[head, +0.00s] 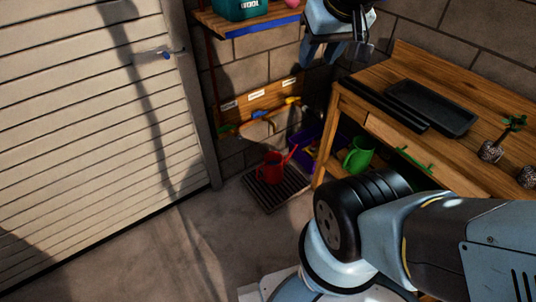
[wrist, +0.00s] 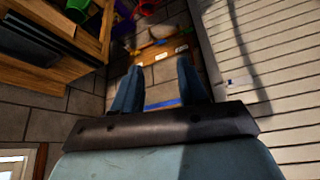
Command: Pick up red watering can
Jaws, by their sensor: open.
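The red watering can (head: 270,170) stands upright on a dark slatted mat (head: 284,196) on the floor, in the corner by the bench in the head view. Its spout points up to the right. My gripper (head: 338,50) is open and empty, high up at the top of the head view, well above and to the right of the can. In the wrist view my gripper (wrist: 157,88) shows two blue fingers spread apart with nothing between them.
A green watering can (head: 359,155) sits on the lower shelf of the wooden bench (head: 378,76), beside a purple bin (head: 304,140). A black tray (head: 430,107) and small plants are on the bench top. A wall shelf (head: 245,24) hangs above the corner. The floor (head: 185,245) before the mat is clear.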

